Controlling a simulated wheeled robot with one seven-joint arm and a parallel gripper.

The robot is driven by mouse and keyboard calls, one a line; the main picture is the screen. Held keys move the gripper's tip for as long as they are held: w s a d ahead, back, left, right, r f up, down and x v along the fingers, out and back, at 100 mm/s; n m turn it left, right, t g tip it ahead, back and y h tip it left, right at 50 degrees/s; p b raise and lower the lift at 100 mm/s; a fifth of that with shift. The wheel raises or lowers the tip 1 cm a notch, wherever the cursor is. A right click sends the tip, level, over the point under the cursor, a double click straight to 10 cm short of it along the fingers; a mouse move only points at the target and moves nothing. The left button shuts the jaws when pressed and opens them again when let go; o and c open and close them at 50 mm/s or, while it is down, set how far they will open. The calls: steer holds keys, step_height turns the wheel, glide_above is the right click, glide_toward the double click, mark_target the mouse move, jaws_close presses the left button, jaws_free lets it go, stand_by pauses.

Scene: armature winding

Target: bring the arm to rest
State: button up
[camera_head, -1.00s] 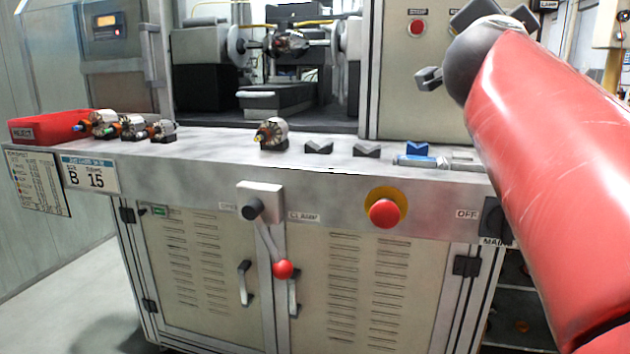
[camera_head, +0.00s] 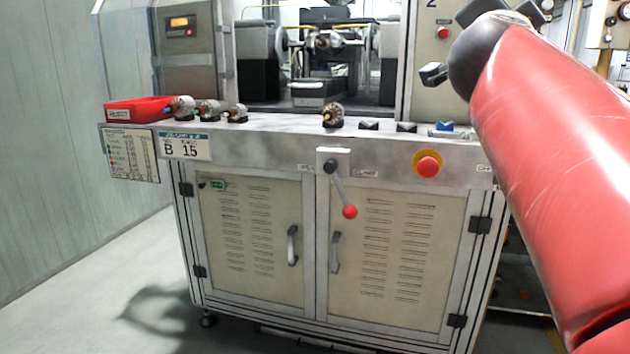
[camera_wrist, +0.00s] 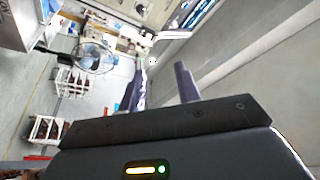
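My red arm (camera_head: 545,170) is raised and bent at the right of the head view, its dark joint (camera_head: 478,55) in front of the machine's right panel. My gripper (camera_wrist: 161,82) shows in the wrist view with its two dark fingers apart and nothing visible between them. In the head view I cannot make out its fingers clearly. The gripper appears clear of the bench and touches nothing that I can see.
The winding machine's bench (camera_head: 280,131) stands ahead, with a red bin (camera_head: 135,112), several armatures and dark V-blocks on top. A lever with a red knob (camera_head: 350,211) and a red stop button (camera_head: 428,166) are on its front. Floor (camera_head: 110,290) at left is free.

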steer(key=s+a+f+n+y, duration=0.1)
steer(key=a+f+n+y, duration=0.55)
steer(key=f, duration=0.35)
steer(key=s+a+f+n+y, duration=0.1)
steer(key=a+f+n+y, duration=0.55)
steer(key=f, duration=0.25)
steer(key=s+d+f+n+g, duration=0.1)
steer(key=s+f+g, duration=0.5)
steer(key=f, duration=0.8)
steer(key=s+d+f+n+g+h, duration=0.1)
steer(key=s+f+n+g, duration=0.1)
steer(key=s+f+g, duration=0.4)
steer(key=s+f, duration=0.5)
steer(key=f, duration=0.4)
steer(key=shift+s+d+f+h, duration=0.15)
steer(key=shift+s+d+h, duration=0.1)
steer(key=shift+s+h, duration=0.05)
